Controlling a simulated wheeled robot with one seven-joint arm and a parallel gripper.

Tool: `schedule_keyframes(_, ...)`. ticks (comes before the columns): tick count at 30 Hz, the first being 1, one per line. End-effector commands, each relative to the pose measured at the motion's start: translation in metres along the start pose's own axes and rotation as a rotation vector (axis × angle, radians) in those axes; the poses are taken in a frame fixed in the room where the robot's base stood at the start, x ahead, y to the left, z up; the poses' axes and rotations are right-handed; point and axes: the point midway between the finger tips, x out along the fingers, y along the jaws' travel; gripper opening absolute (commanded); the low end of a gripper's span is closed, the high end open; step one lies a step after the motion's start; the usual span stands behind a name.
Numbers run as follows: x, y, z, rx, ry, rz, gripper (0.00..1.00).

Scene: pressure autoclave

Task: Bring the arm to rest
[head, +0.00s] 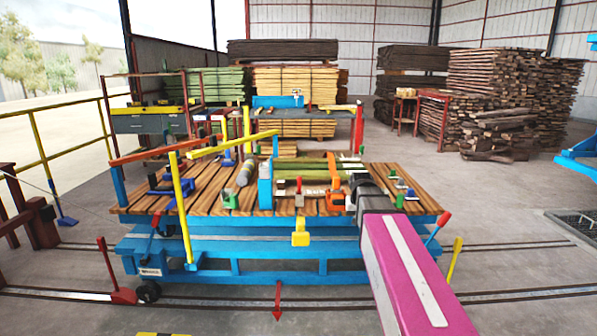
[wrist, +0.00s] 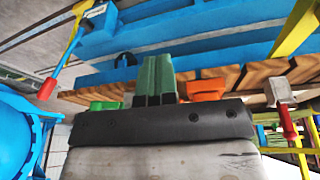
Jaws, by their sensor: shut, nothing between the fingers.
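My magenta arm with a white stripe (head: 408,270) reaches from the lower right over the right part of a blue wheeled cart with a slatted wooden top (head: 220,205). Its dark end lies low over the planks, beside an orange clamp (head: 335,182). The fingertips cannot be made out in the head view. In the wrist view my gripper (wrist: 156,72) shows as two green fingers side by side, shut and empty. The cart's blue frame and plank edge are close beyond them. Whether the arm touches the cart cannot be told.
Yellow posts (head: 180,205) and bars rise from the cart's left. Red-handled levers (head: 118,290) stand near its corners. Green poles (head: 305,175) lie on top. Rails cross the floor. Timber stacks (head: 505,85) fill the back. Floor at the right is mostly clear.

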Motion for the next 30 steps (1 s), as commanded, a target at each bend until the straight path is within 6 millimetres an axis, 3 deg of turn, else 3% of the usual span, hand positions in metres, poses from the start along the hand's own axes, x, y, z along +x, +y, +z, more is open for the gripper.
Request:
schedule_keyframes(1, 0.012, -0.002, 0.021, -0.009, -0.022, -0.003, 0.00)
schedule_keyframes(9, 0.074, -0.012, 0.118, -0.066, -0.135, -0.027, 0.00)
schedule_keyframes(15, 0.106, -0.016, 0.188, -0.101, -0.215, -0.046, 0.00)
schedule_keyframes(18, 0.116, -0.017, 0.213, -0.114, -0.244, -0.052, 0.00)
schedule_keyframes(24, 0.125, -0.018, 0.237, -0.127, -0.271, -0.059, 0.00)
schedule_keyframes(30, 0.127, -0.019, 0.238, -0.129, -0.274, -0.060, 0.00)
